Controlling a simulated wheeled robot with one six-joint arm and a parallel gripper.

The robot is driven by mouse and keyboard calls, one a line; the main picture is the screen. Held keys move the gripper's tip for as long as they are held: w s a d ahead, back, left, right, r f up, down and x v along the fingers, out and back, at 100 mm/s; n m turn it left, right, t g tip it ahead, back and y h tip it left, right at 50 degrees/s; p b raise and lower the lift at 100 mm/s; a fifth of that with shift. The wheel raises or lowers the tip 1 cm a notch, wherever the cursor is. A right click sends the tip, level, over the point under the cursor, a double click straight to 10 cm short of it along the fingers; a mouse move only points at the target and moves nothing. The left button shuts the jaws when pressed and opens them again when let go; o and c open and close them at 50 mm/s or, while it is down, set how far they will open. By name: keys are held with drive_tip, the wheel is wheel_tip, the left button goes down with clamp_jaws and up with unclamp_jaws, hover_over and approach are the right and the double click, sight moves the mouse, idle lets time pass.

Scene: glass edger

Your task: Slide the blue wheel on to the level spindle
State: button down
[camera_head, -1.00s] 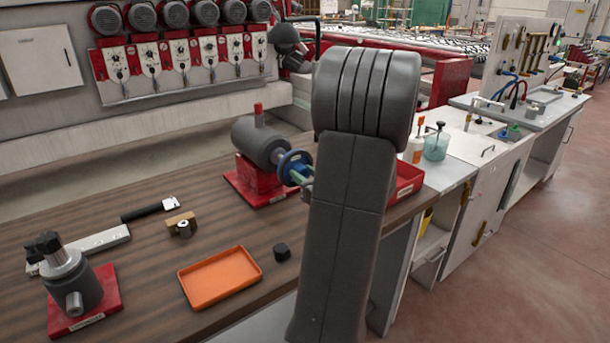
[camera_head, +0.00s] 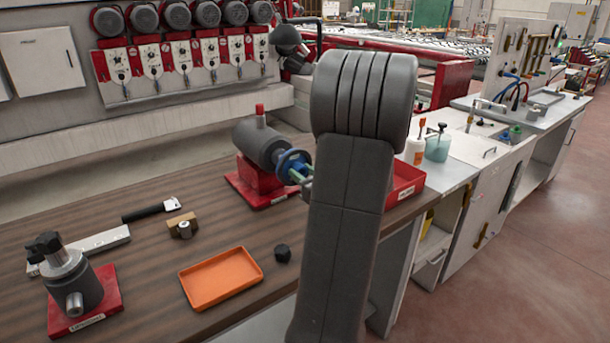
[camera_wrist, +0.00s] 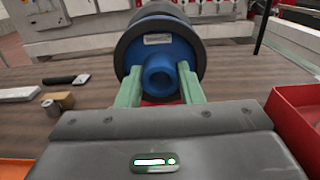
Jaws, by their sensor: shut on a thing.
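The blue wheel (camera_head: 293,163), dark-rimmed, stands on edge at the front end of a grey spindle unit (camera_head: 254,142) on a red base. In the wrist view the blue wheel (camera_wrist: 160,50) faces me, its round hub bore in the middle. My gripper (camera_wrist: 160,88) has green fingers shut on the wheel's hub, one on each side. In the head view my gripper (camera_head: 301,174) is mostly hidden by my arm. The level spindle itself is hidden behind the wheel, so I cannot tell how far the wheel is on it.
A second spindle unit (camera_head: 72,285) stands front left. An orange tray (camera_head: 222,278), a black knob (camera_head: 283,253), a brass block (camera_head: 180,220) and a black-handled tool (camera_head: 150,210) lie on the bench (camera_head: 150,255). A red bin (camera_head: 405,180) is right of the wheel.

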sight(292, 165)
drive_tip(key=shift+x, duration=3.15)
drive_tip(key=c, duration=0.9)
unclamp_jaws()
drive_tip(key=b+v, duration=0.2)
drive_tip(key=v, duration=1.2)
drive_tip(key=p+x, duration=0.1)
drive_tip(key=x, duration=1.2)
drive_tip(key=shift+w+a, duration=0.25)
drive_tip(key=shift+w, duration=0.05)
drive_tip(key=shift+s+d, duration=0.15)
